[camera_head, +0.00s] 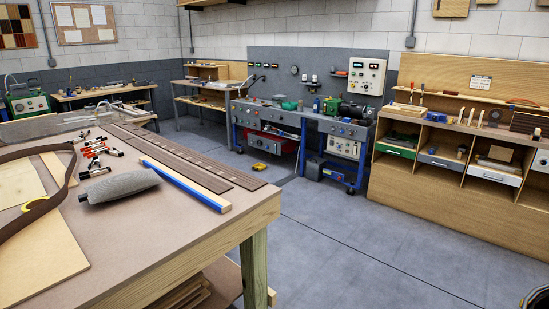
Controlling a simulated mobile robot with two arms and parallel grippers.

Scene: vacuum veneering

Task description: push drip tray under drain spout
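I cannot make out a drain spout. The bench carries a dark motor-like unit (351,110) and a green item (289,105), with a control panel (367,76) on the wall behind. The space under the bench is partly shadowed, with a red part (282,146) at its lower left.
A large wooden table (150,233) fills the left foreground, with a grey roller (121,186), a blue-edged strip (187,186) and clamps (95,150) on it. Wooden cubbies (455,200) stand at right. The grey floor (345,225) between is clear. A dark round object (538,298) shows at bottom right.

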